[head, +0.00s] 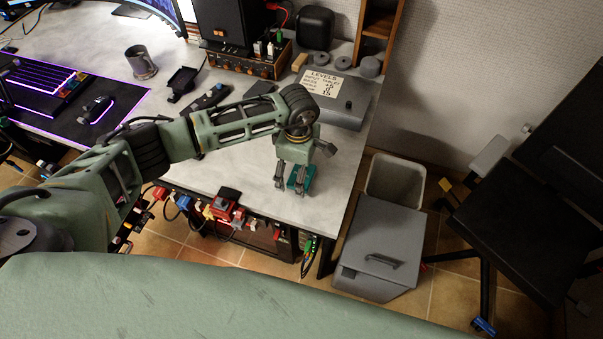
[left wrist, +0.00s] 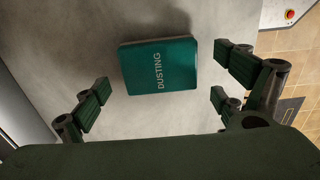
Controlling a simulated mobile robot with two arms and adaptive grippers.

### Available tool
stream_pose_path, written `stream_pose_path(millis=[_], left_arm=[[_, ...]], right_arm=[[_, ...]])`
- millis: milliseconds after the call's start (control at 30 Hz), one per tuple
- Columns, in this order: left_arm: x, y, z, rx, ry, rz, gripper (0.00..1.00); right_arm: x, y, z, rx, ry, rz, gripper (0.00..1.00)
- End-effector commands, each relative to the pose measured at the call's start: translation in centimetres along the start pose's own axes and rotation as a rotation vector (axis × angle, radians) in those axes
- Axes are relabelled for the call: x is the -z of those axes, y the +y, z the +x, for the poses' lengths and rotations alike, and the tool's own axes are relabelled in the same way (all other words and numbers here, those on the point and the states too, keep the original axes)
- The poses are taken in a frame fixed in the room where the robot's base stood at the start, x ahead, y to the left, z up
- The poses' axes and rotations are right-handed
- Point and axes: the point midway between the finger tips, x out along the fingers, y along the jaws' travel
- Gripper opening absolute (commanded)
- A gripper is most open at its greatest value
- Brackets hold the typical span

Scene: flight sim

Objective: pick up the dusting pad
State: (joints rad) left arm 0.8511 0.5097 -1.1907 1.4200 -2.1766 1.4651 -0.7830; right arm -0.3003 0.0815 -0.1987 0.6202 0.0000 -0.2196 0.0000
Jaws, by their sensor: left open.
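The dusting pad (left wrist: 158,65) is a teal block with the word DUSTING on it. It lies flat on the grey desk top, near the right end. In the head view the dusting pad (head: 301,178) shows partly behind the fingers of my left gripper (head: 289,184). In the left wrist view my left gripper (left wrist: 165,98) is open, with fingers on both sides of the picture and the pad between and a little beyond them. I see clear gaps between the pad and the fingers there. My right gripper is not in view.
A grey box with a LEVELS label (head: 336,98) stands behind the gripper. A mug (head: 140,62), a mouse (head: 95,109) and a black speaker (head: 232,26) are further left. Cables and red connectors (head: 226,204) line the front edge. A grey bin (head: 378,245) stands on the floor at right.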

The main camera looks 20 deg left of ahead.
Motion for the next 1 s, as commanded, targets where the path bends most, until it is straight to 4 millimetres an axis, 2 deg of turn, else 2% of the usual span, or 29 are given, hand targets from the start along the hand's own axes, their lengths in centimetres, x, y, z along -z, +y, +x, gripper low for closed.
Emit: stream_pose_path(millis=[100,300,833,1000], left_arm=[[0.0,-0.06,0.67,0.001,0.0,0.001,0.91],[-0.01,-0.03,0.72,0.0,0.0,0.001,0.9],[0.0,-0.02,0.67,0.0,0.0,0.0,0.43],[-0.01,-0.01,0.66,0.0,-0.001,0.0,0.42]], right_arm=[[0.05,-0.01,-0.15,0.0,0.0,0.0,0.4],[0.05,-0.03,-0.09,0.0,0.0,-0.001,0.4],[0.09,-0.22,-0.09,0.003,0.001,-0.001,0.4],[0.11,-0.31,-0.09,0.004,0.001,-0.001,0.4]])
